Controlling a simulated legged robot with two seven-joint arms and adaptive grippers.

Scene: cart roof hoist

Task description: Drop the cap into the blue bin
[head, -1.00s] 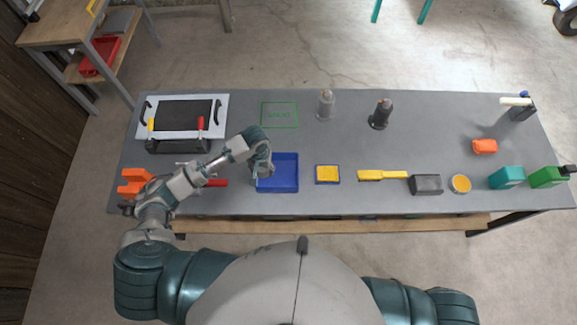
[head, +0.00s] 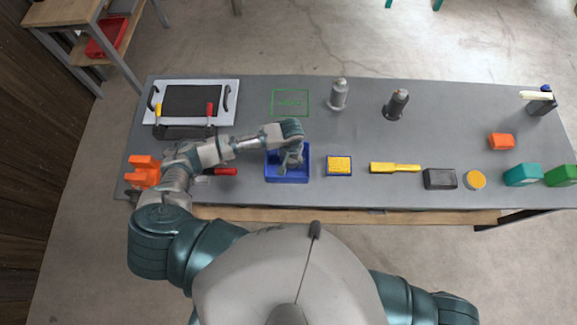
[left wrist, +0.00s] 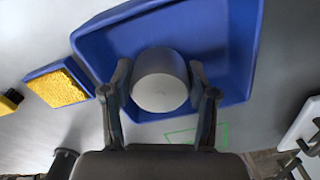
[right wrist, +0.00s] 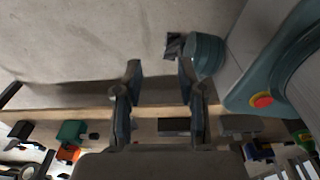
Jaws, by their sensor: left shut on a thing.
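The cap (left wrist: 160,80) is a grey, round piece with a pale flat end, held between the two fingers of my left gripper (left wrist: 160,92) in the left wrist view. In the head view my left gripper (head: 290,162) is over the blue bin (head: 272,177). The bin also shows behind the cap in the left wrist view (left wrist: 230,45). The cap's height above the bin floor is hard to judge. My right gripper (right wrist: 156,75) has its fingers apart with nothing between them in the right wrist view; it points toward the floor and the bench edge.
A yellow sponge in a blue tray (head: 339,166) stands right of the bin. A yellow-handled brush (head: 394,168) lies further right. Two grey posts (head: 339,95) (head: 396,105) stand behind. A green outlined square (head: 290,103) on the bench is empty. A red-handled tool (head: 221,171) lies left.

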